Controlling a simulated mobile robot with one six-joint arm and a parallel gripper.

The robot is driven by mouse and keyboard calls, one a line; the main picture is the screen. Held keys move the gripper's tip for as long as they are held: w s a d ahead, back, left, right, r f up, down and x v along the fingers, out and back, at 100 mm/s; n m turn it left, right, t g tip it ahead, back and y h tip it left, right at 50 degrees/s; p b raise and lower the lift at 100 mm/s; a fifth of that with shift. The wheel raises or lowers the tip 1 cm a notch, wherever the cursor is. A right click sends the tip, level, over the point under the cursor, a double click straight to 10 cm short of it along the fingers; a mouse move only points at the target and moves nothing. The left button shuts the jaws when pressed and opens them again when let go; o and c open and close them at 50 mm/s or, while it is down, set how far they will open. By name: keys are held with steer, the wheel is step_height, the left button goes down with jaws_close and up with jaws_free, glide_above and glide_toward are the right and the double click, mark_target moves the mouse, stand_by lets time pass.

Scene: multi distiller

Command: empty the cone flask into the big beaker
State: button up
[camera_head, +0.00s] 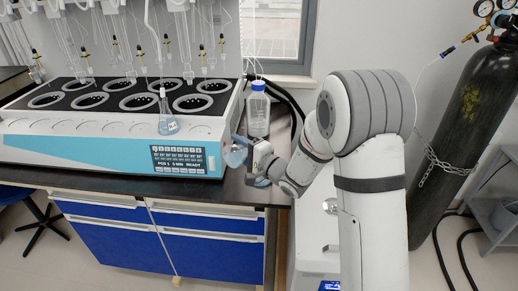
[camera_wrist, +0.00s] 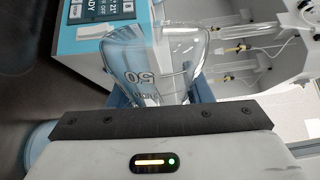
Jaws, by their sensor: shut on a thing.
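My gripper (camera_head: 253,158) is at the right end of the distiller, shut on a clear glass vessel that looks like the cone flask (camera_head: 235,154). The flask is tilted, with its far part toward the distiller's corner. In the wrist view the flask (camera_wrist: 160,65) fills the top middle, with an upside-down "50" marking; its lower part is hidden by my gripper (camera_wrist: 165,105). A round pale-blue rim or base (camera_wrist: 38,147) at the lower left of the wrist view may be the big beaker. In the head view my gripper mostly hides whatever stands beneath it on the counter.
The distiller (camera_head: 100,147) fills the left of the counter. Another conical flask (camera_head: 168,124) with bluish liquid hangs or stands at its front. A blue-capped bottle (camera_head: 258,112) stands just behind my gripper. A dark gas cylinder (camera_head: 462,130) is at the right.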

steer(key=shift+w+d+r+m+p, duration=0.15)
steer(key=shift+r+m+p, duration=0.35)
steer(key=shift+m+p, duration=0.65)
stand_by(1.2)
steer(key=shift+n, duration=0.25)
